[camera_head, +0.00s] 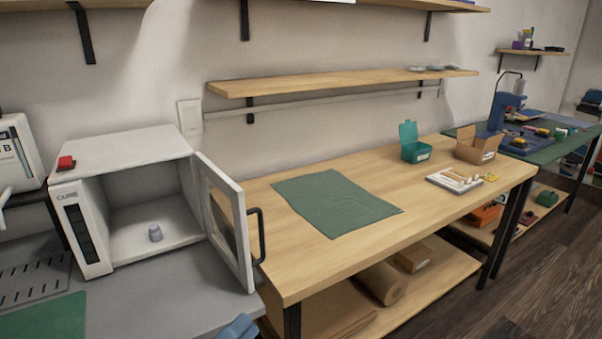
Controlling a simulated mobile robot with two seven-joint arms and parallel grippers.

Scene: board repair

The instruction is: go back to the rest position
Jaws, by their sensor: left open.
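Only a small blue part of my left gripper (238,328) shows, at the bottom edge of the head view. It is by the front right of the grey bench (190,290), below the open oven door. The gripper is open and I see nothing held in it. Most of it and its arm are cut off by the frame. My right gripper is not in view.
A white CURE oven (125,160) stands open, its door (228,220) swung toward the bench front. A small grey cup-like piece (155,232) is inside. The wooden table (300,260) holds a green mat (335,202), green bin (413,150) and cardboard box (478,148).

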